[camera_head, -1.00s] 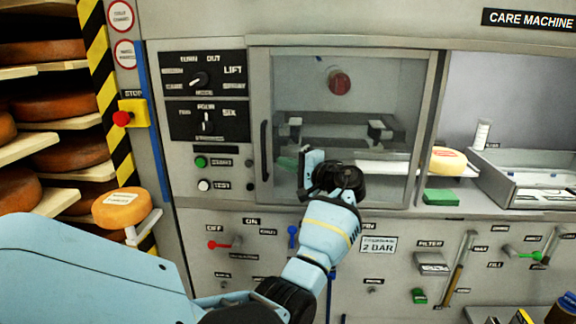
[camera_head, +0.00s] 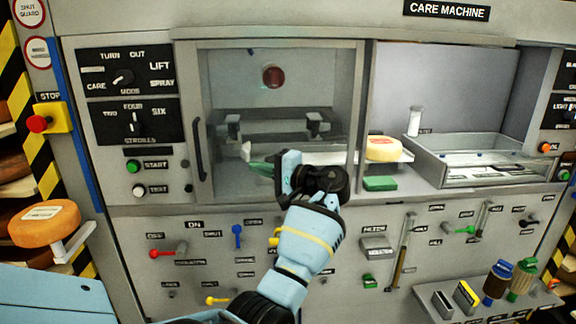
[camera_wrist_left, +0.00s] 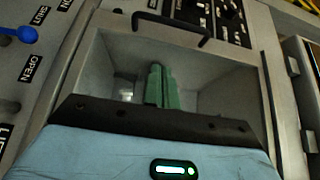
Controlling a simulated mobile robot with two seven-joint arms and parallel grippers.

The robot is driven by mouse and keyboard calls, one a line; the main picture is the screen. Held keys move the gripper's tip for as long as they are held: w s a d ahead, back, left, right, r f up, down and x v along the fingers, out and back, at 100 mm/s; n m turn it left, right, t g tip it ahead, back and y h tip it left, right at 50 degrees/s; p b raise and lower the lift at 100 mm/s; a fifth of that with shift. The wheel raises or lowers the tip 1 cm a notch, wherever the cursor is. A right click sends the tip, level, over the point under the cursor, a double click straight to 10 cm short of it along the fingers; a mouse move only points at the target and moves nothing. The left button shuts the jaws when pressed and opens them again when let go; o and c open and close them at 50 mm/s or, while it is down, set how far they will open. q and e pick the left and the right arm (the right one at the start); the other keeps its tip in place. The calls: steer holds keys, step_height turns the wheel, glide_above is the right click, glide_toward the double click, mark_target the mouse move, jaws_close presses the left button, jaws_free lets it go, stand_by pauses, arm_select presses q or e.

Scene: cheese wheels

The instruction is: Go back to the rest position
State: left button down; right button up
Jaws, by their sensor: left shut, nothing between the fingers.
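My left gripper (camera_head: 262,168) is in front of the care machine's glass-fronted chamber (camera_head: 279,80), at its lower edge. Its green fingers are together with nothing between them; they also show in the left wrist view (camera_wrist_left: 160,87). The chamber's window and black handle (camera_head: 199,150) lie behind and left of the gripper. In the wrist view the fingers point toward the window frame. My right gripper is out of view.
A cheese wheel (camera_head: 44,223) sits on a small bracket at left. Another cheese (camera_head: 384,148) is on a white board right of the chamber, above a green block (camera_head: 380,183). A metal tray (camera_head: 480,160) is further right. Levers and knobs line the lower panel.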

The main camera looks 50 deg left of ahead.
arm_select(q)
steer(key=w+d+f+m+t+h+p, duration=0.1)
steer(key=d+f+m+t, duration=0.15)
steer(key=f+t, duration=0.45)
steer(key=w+d+f+m+t, duration=0.15)
steer(key=f+m, duration=0.25)
steer(key=f, duration=0.7)
steer(key=s+d+f+m+t+h+p, duration=0.1)
steer(key=s+d+f+m+t+h, duration=0.15)
steer(key=s+d+f+h, duration=0.4)
steer(key=s+d+f+m+t+h+p, duration=0.1)
steer(key=d+f+t, duration=0.2)
steer(key=f, duration=0.7)
steer(key=s+d+f+h, duration=0.6)
steer(key=s+d+f, duration=0.2)
steer(key=s+d, duration=0.45)
steer(key=s+d+n+h+p, duration=0.1)
steer(key=s+d+n+h, duration=0.1)
steer(key=s+d, duration=0.2)
steer(key=s+d+r+n+h, duration=0.1)
steer(key=s+d, duration=0.4)
steer(key=s, duration=0.6)
steer(key=shift+s+d+n+h+p, duration=0.15)
steer(key=shift+d+n+h+p, duration=0.2)
steer(key=shift+n+h, duration=0.45)
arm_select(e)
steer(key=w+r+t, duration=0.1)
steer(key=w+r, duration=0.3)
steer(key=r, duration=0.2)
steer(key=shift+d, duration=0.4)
